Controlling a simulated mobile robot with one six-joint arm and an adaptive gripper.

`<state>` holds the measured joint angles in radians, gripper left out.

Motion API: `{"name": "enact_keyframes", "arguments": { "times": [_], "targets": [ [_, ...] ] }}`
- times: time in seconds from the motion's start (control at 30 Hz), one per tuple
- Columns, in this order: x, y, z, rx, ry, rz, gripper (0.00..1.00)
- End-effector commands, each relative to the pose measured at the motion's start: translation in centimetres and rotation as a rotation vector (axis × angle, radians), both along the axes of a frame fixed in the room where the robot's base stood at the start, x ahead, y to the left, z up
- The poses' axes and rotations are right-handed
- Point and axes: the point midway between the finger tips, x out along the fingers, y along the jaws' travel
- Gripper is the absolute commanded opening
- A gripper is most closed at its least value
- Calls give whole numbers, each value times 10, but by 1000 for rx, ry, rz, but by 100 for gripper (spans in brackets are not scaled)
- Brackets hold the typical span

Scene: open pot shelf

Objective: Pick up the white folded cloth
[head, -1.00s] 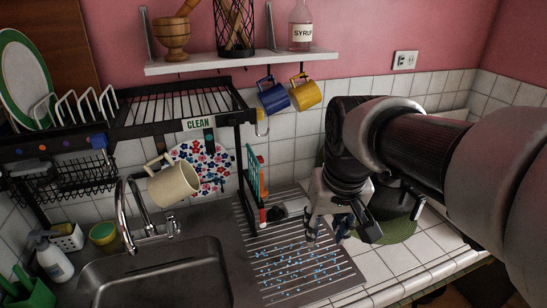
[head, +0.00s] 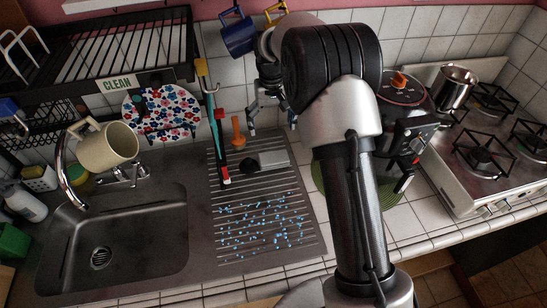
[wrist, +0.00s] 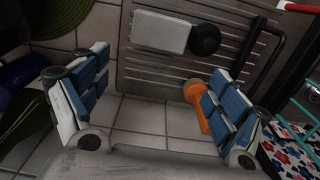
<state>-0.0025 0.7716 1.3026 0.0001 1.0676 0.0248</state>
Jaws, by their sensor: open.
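A pale, flat rectangular item (head: 274,159), which looks like the white folded cloth, lies at the back of the ribbed drainboard (head: 285,185). In the wrist view the pale item (wrist: 160,32) lies flat near the top, beside a round black object (wrist: 205,39). My gripper (head: 272,120) is in front of the tiled wall, above and behind the cloth in the head view. Its blue-padded fingers are wide apart with nothing between them, and the cloth lies beyond them in the wrist view (wrist: 158,105).
An orange bottle-like object (head: 238,132) stands left of the cloth; it shows by my right finger in the wrist view (wrist: 196,103). The black rack (head: 100,60), hanging mugs (head: 238,35) and a dark pot (head: 400,88) are nearby. Blue drops dot the front drainboard.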

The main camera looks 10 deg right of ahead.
Motion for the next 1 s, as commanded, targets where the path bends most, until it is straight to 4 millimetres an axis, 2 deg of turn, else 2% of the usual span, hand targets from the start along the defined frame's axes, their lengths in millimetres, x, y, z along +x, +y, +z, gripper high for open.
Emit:
{"name": "enact_keyframes", "arguments": {
  "times": [0.03, 0.3, 0.4, 0.67, 0.9, 1.0],
  "targets": [
    [-1, 0, -16, 0, 5, 0, 88],
    [-1, -1, -70, 0, 2, 0, 88],
    [-1, -1, -82, 0, 2, 0, 88],
    [-2, -1, -95, 0, 1, 0, 88],
    [-5, -2, -132, 0, 2, 0, 88],
    [-5, -2, -139, 0, 1, 0, 88]
  ]
}}
